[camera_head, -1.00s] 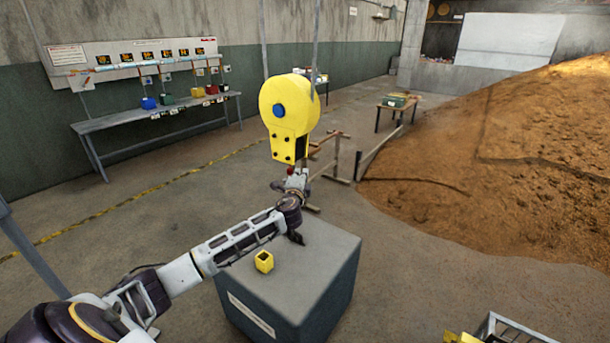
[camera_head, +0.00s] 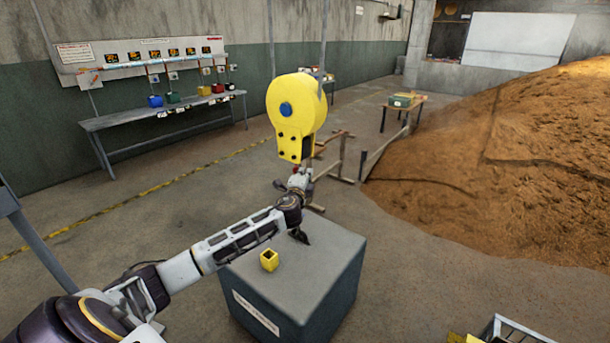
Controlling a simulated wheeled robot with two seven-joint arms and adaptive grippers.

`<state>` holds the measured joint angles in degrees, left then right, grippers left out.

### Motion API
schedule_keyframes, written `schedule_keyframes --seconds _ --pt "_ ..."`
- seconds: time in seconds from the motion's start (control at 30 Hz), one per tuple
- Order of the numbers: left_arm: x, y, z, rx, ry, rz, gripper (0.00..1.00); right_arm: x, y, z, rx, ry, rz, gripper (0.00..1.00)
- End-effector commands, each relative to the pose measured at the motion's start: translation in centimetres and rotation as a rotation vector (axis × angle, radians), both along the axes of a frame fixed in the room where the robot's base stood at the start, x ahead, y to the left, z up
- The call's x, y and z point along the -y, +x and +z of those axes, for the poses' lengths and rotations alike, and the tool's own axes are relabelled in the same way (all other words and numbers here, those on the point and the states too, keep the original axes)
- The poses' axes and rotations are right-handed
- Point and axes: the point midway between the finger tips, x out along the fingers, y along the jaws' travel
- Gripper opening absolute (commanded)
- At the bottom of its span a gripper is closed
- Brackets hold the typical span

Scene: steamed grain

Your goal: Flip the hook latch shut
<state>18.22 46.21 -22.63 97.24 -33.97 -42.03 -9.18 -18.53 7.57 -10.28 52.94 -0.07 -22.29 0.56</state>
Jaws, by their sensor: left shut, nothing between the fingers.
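A yellow hoist block (camera_head: 297,112) with a blue hub hangs in the middle of the view, above a grey box-shaped weight (camera_head: 328,262). A small red part (camera_head: 295,169) shows at its lower end. The hook and its latch are tiny and mostly hidden there, so I cannot tell how the latch stands. My left arm reaches in from the lower left. My left gripper (camera_head: 299,182) is shut and empty, close under the hoist block at the hook. I cannot tell whether it touches the latch. My right gripper is out of view.
A small yellow open holder (camera_head: 269,260) stands on the weight. A metal rack (camera_head: 507,328) shows at the bottom right. A workbench (camera_head: 165,122) stands along the left wall. A large heap of brown grain (camera_head: 510,150) fills the right. The floor left of the weight is clear.

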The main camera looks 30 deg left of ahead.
Motion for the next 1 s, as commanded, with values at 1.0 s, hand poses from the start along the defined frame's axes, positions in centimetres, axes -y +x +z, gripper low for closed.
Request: schedule_keyframes --seconds 1.0 --pt "-1.2 -0.9 -0.1 -0.003 0.002 -0.214 0.0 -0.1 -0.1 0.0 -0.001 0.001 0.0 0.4"
